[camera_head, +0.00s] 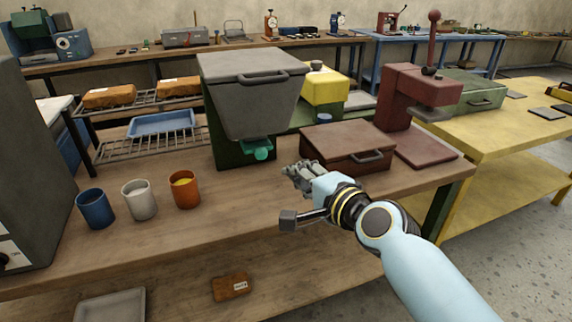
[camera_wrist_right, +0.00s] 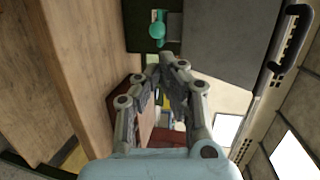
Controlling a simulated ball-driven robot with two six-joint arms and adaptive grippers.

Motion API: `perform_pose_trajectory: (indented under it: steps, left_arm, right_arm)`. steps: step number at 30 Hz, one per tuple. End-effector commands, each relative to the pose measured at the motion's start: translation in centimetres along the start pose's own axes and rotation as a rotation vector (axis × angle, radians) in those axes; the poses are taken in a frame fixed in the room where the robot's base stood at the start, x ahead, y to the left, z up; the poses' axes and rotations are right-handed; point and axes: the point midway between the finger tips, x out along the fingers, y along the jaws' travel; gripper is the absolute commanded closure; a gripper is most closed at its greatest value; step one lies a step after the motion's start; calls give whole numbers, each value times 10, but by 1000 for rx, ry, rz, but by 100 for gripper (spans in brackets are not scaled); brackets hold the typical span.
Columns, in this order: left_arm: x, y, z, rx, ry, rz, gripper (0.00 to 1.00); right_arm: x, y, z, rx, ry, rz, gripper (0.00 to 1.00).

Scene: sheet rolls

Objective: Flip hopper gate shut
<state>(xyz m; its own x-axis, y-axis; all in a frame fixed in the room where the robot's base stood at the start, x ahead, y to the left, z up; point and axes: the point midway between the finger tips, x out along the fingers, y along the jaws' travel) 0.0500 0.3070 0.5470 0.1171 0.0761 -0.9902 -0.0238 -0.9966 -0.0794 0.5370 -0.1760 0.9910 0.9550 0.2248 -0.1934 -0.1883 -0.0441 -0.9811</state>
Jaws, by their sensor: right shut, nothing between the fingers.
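The hopper (camera_head: 252,95) is a dark grey bin on a green stand at the back of the wooden bench. Its green gate lever (camera_head: 262,152) sticks out low at the front. In the right wrist view the lever (camera_wrist_right: 157,29) is ahead of the fingers, toward the top, apart from them. My right gripper (camera_head: 296,170) is in front of the hopper, a little right of and below the lever, with its fingers together and empty. It also shows in the right wrist view (camera_wrist_right: 166,62). My left gripper is not in view.
Blue (camera_head: 95,208), white (camera_head: 139,199) and orange (camera_head: 185,189) cups stand left on the bench. A dark red box (camera_head: 347,146) sits right of the hopper, close behind my right gripper. A red press (camera_head: 412,100) stands farther right. Bare bench lies between cups and gripper.

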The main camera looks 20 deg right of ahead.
Motion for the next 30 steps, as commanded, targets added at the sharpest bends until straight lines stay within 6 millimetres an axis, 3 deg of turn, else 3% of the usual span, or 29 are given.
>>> perform_pose_trajectory:
  steps: [6, 23, 26, 29, 30]
  left_arm:
    - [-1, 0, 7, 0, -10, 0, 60]
    - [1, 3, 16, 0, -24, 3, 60]
    - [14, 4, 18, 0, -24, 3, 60]
    - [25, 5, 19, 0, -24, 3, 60]
    - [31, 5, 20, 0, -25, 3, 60]
  right_arm:
    - [-20, 0, 0, 1, 0, -1, 100]
    - [-22, 3, 0, 2, 0, 1, 100]
    - [-25, 31, -1, -1, -1, 28, 100]
    - [-29, 87, -2, -13, -3, 114, 100]
    - [-32, 117, -2, -29, -3, 163, 100]
